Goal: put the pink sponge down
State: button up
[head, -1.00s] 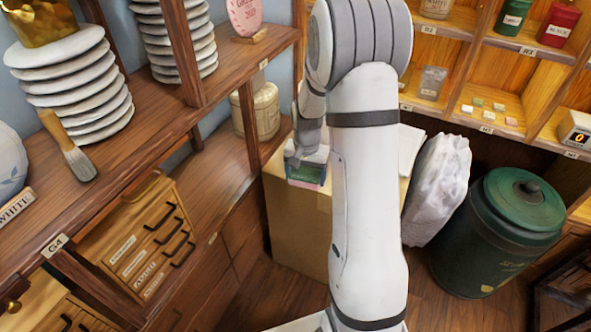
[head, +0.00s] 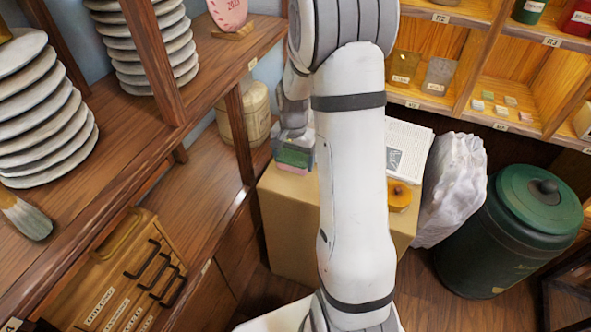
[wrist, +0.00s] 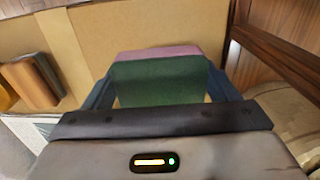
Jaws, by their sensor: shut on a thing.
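The pink sponge (wrist: 160,52) shows a pink layer along one side and a dark green layer across the rest. In the head view, the sponge (head: 293,157) is over the far left part of a cardboard box (head: 287,222). My gripper (wrist: 160,88) is shut on it, with a blue finger at each side. I cannot tell whether the sponge touches the box top. In the head view my arm hides much of the box.
A white bag (head: 452,190) and a green bin (head: 520,235) stand to the right. A wooden shelf (head: 215,165) borders the left.

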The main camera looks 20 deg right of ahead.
aim_at(295, 178)
jog(key=shift+d+f+b, duration=0.2)
jog(key=shift+f+b, duration=0.1)
jog(key=shift+f, duration=2.15)
jog(key=shift+f, duration=0.15)
jog(key=o, duration=0.9)
